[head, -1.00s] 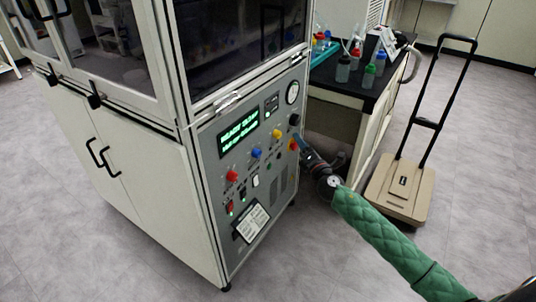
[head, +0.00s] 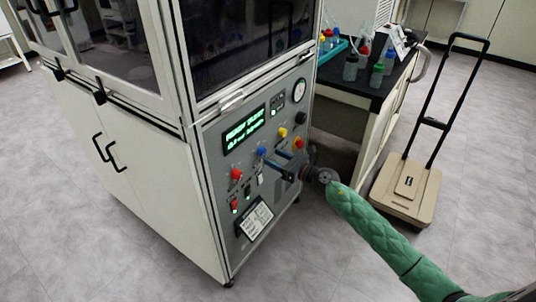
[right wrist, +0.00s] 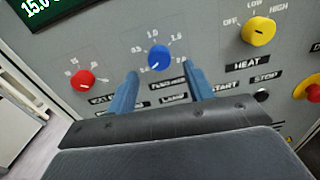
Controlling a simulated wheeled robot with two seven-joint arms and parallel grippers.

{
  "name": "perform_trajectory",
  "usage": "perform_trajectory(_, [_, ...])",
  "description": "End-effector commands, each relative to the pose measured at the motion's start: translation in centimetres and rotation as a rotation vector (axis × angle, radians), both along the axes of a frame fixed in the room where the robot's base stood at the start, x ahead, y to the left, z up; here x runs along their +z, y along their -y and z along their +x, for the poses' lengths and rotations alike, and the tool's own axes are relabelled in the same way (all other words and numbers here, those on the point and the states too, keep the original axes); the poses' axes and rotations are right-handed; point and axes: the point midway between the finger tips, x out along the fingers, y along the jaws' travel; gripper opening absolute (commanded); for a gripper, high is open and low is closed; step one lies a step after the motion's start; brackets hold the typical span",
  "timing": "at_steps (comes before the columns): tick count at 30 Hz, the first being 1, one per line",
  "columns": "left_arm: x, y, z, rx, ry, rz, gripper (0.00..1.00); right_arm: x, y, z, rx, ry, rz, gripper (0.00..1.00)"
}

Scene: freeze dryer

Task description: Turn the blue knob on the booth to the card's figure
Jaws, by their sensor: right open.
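The blue knob (head: 262,151) is on the booth's grey control panel (head: 215,150), between the red and yellow knobs. In the right wrist view the blue knob (right wrist: 158,58) sits in a scale with marks such as 0.5, 1.0 and 1.5; its exact setting is too small to read surely. My right gripper (head: 273,158) is open in front of the panel. In the wrist view its two blue fingers (right wrist: 162,73) point at the blue knob, one to each side, not closed on it. A white card (head: 255,218) is low on the panel; its print is unreadable. My left gripper is not in view.
A red knob (right wrist: 83,79) is left of the blue one and a yellow HEAT knob (right wrist: 258,31) right. A green-lit display (head: 244,130) is above. A dark bench (head: 350,97) with bottles and a beige trolley (head: 405,190) stand at right.

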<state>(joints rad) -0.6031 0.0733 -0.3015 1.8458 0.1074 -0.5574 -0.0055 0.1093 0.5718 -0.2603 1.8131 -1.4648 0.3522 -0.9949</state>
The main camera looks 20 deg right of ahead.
Motion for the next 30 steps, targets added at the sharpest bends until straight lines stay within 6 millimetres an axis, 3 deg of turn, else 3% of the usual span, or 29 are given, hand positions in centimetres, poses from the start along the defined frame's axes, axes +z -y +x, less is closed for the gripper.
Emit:
perform_trajectory(9, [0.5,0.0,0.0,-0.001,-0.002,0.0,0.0,0.1,-2.0,2.6,-0.001,0.001,-0.001,0.52])
perform_trajectory(19, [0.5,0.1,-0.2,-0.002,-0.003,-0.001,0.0,0.0,-2.3,2.9,0.0,0.0,0.0,0.52])
perform_trajectory(20, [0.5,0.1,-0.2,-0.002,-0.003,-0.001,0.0,0.0,-2.3,2.9,0.0,0.0,0.0,0.5])
perform_trajectory(26, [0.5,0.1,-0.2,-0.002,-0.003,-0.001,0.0,0.0,-2.3,2.9,0.0,0.0,0.0,0.11])
perform_trajectory(30, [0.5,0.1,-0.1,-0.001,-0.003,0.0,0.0,0.0,-2.3,2.9,0.0,-0.001,0.002,0.07])
